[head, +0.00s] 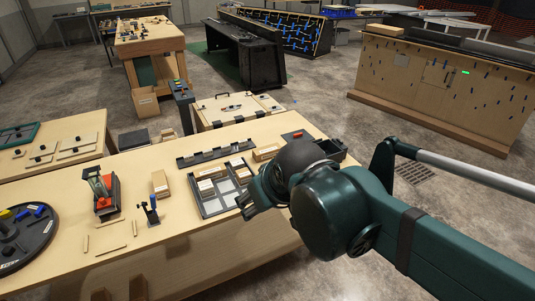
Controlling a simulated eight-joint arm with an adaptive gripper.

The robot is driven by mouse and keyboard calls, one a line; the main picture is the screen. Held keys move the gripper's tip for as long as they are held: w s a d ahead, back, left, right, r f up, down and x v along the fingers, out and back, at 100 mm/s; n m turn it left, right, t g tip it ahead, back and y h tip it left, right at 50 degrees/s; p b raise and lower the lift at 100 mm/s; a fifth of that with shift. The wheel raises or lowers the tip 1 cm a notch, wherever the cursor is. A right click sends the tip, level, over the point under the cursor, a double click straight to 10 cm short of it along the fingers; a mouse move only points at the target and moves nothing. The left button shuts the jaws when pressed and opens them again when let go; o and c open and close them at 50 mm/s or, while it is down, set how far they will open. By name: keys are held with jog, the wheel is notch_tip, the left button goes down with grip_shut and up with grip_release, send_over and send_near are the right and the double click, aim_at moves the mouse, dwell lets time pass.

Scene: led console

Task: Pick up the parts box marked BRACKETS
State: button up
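Several small tan boxes stand on the wooden workbench (150,235). One box (160,183) stands alone left of a grey divided tray (203,207). Other boxes are at the tray: one at its left side (207,188), one at its back left (212,172) and one at its back right (237,163). Another box (266,152) lies behind the tray, near my arm. Any markings are too small to read, so I cannot tell which is BRACKETS. My gripper (247,207) is at the tray's right front side, over or beside it. Its fingers are partly hidden by my wrist.
A red-and-black clamp device (104,192) and a small blue-handled tool on a stand (151,212) stand left. A dark rail (215,152) runs behind the tray. A dark bin (331,149) sits beyond my wrist. Thin wooden strips lie front left.

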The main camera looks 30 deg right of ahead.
jog(key=w+d+r+n+g+h, duration=0.1)
jog(key=w+d+r+n, duration=0.1)
jog(key=w, duration=0.6)
jog(key=w+d+r+n+g, duration=0.1)
jog(key=w+d+r+n, duration=0.2)
jog(key=w, duration=0.4)
jog(key=n+g+h+p, duration=0.25)
jog(key=n+g, duration=0.25)
jog(key=n, duration=0.7)
send_over(267, 148)
jog(key=a, duration=0.4)
jog(key=shift+h, duration=0.35)
jog(key=f, duration=2.4)
jog(key=shift+s+d+f+b, duration=0.25)
jog(key=shift+s+f+b, duration=0.1)
jog(key=shift+f+b, duration=0.05)
jog(key=shift+w+d+f, duration=0.25)
jog(key=shift+d+f, duration=0.05)
jog(key=shift+f, duration=0.35)
jog(key=shift+x, duration=1.25)
